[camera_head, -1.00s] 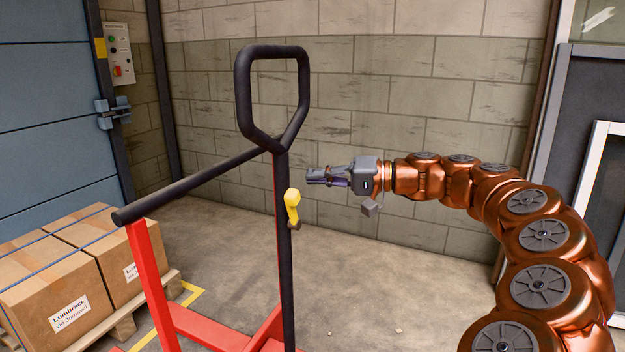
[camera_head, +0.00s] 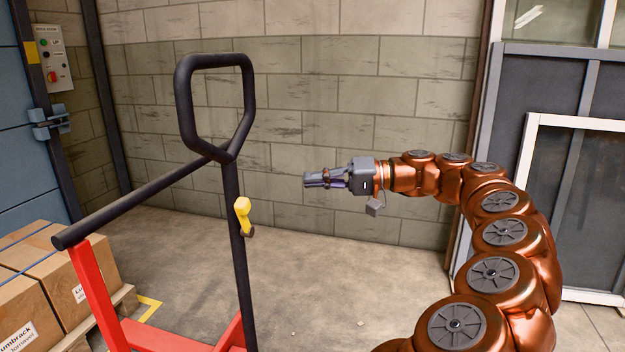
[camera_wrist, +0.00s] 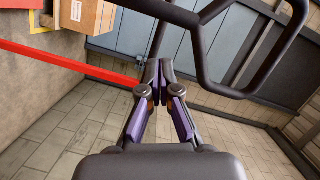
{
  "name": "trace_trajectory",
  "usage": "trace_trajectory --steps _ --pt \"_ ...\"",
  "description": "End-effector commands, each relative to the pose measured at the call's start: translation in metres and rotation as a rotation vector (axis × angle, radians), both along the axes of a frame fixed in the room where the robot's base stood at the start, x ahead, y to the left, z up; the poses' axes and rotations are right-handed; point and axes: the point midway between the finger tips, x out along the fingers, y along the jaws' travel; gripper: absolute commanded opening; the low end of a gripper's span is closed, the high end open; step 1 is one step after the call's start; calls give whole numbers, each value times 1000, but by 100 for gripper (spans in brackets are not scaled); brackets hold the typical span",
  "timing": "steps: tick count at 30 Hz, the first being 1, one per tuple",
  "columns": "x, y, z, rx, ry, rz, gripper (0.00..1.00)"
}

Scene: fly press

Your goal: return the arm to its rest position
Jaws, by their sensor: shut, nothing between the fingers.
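My gripper (camera_head: 310,180) is shut and empty in the head view. It is held in the air to the right of the black handle post, pointing left, with a clear gap to it. My copper-coloured arm (camera_head: 500,232) reaches in from the lower right and bends over to the left. In the wrist view my gripper (camera_wrist: 161,66) shows its two fingers with the tips together and nothing between them.
A red cart or pallet truck (camera_head: 98,290) with a black loop handle (camera_head: 181,105) and a yellow lever (camera_head: 242,216) stands left of my gripper. Cartons (camera_head: 62,262) lie on a pallet further left. A block wall (camera_head: 340,130) is behind; the floor between is clear.

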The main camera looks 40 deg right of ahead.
Motion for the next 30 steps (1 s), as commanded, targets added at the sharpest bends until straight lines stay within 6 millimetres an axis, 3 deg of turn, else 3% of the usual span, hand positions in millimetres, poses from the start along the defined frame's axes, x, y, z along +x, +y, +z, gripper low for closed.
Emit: trace_trajectory --steps 10,14,17,22,27,30 --pt "1 2 2 -2 1 3 0" --pt "3 27 18 -28 19 49 0" --pt "4 72 40 -75 60 126 0" --pt "-11 171 71 -219 170 290 0" --pt "-46 250 79 -392 296 411 0" --pt "-74 284 78 -504 372 465 0"
